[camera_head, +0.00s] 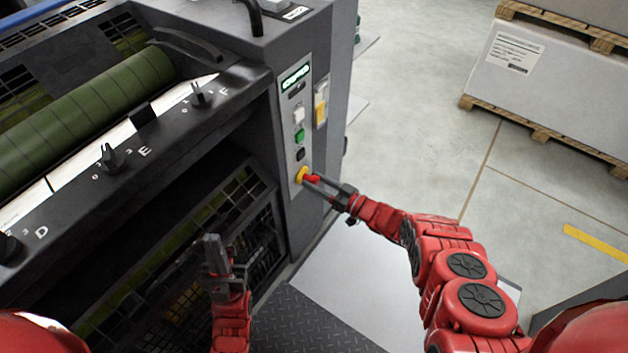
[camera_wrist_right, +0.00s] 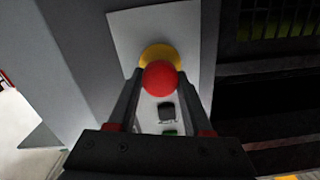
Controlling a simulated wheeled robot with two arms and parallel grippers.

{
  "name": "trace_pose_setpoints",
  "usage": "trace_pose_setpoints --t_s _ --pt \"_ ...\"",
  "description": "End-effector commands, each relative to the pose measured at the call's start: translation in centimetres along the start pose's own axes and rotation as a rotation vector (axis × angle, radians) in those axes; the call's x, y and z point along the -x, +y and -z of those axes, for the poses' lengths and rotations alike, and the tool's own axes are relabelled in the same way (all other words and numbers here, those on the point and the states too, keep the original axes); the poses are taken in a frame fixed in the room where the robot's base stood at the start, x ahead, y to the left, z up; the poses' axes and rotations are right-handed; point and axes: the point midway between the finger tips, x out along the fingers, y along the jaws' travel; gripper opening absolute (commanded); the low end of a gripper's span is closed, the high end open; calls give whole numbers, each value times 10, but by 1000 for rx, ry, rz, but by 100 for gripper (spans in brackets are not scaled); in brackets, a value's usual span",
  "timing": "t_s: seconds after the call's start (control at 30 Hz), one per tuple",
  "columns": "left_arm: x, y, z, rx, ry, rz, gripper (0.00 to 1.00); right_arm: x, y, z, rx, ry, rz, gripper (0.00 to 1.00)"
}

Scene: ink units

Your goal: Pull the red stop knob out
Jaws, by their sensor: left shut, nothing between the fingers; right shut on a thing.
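The red stop knob (camera_wrist_right: 160,78) sits on a yellow collar (camera_wrist_right: 159,53) on the light control panel in the right wrist view. In the head view the red knob (camera_head: 312,179) and its yellow collar (camera_head: 301,175) are at the bottom of the panel. My right gripper (camera_head: 318,181) is shut on the knob, with one finger on each side of it. It also shows in the right wrist view (camera_wrist_right: 158,85). My left gripper (camera_head: 214,256) is shut and empty, in front of the machine's dark lower opening, away from the knob.
The control panel (camera_head: 293,140) carries white, green and black buttons above the knob. The press has a green roller (camera_head: 85,110) and black dials at the left. Wrapped pallets (camera_head: 545,80) stand at the back right. The floor between is clear.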

Motion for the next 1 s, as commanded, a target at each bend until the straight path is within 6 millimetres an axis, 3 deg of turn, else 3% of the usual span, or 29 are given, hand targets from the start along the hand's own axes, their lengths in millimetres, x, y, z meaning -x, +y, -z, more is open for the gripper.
trace_pose_setpoints --t_s 0.03,0.2,0.57,0.77,1.0 --pt "0 0 0 0 0 0 0 2 1 -2 -2 -2 -3 56" --pt "0 0 0 0 0 0 0 2 0 -1 -2 -1 -2 81" --pt "-2 0 0 0 0 0 0 7 1 0 0 -1 -2 81" --pt "-11 0 2 0 0 0 0 43 1 1 -4 -3 -5 81" --pt "-21 -1 4 0 0 0 0 109 1 1 -2 0 -5 81"
